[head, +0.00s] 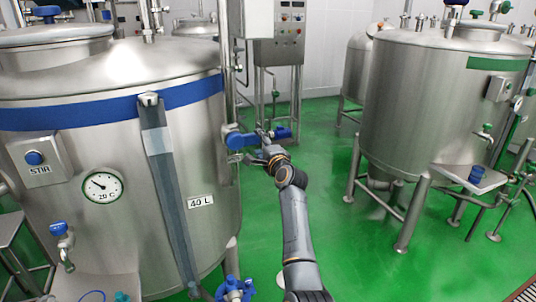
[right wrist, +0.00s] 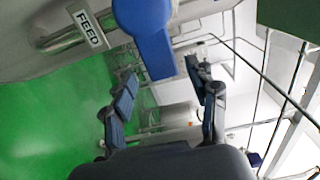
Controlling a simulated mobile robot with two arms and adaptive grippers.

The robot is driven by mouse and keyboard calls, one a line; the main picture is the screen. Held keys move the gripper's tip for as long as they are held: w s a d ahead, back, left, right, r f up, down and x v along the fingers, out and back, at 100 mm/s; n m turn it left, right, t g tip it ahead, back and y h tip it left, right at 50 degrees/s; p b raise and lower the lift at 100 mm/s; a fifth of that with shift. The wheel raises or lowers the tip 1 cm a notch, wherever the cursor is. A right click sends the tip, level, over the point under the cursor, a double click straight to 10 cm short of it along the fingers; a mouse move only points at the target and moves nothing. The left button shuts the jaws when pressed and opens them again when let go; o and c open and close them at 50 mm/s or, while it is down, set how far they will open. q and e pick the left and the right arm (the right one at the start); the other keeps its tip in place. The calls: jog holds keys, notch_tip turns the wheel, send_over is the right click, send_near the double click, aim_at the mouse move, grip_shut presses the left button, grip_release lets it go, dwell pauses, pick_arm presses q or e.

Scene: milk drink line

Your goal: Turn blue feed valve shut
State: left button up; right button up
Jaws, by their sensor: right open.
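The blue feed valve (head: 240,139) is on a pipe at the right side of the large steel tank. In the right wrist view its blue handle (right wrist: 152,40) reaches down from the top toward the gap between my fingertips, beside a white FEED label (right wrist: 88,29). My right gripper (head: 262,150) is at the valve in the head view, small and partly hidden by my own arm. In the right wrist view my right gripper (right wrist: 163,88) is open, with one finger on each side of the handle's end. I cannot tell whether either finger touches it. My left gripper is not in view.
The large tank (head: 110,110) with a blue band fills the left. A second blue valve part (head: 282,132) sits just right of my gripper. A control cabinet (head: 280,40) stands behind, and another tank (head: 420,100) stands right. Green floor (head: 350,250) is clear between.

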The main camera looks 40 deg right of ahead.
jog(key=v, duration=0.8)
jog(key=shift+w+f, duration=0.1)
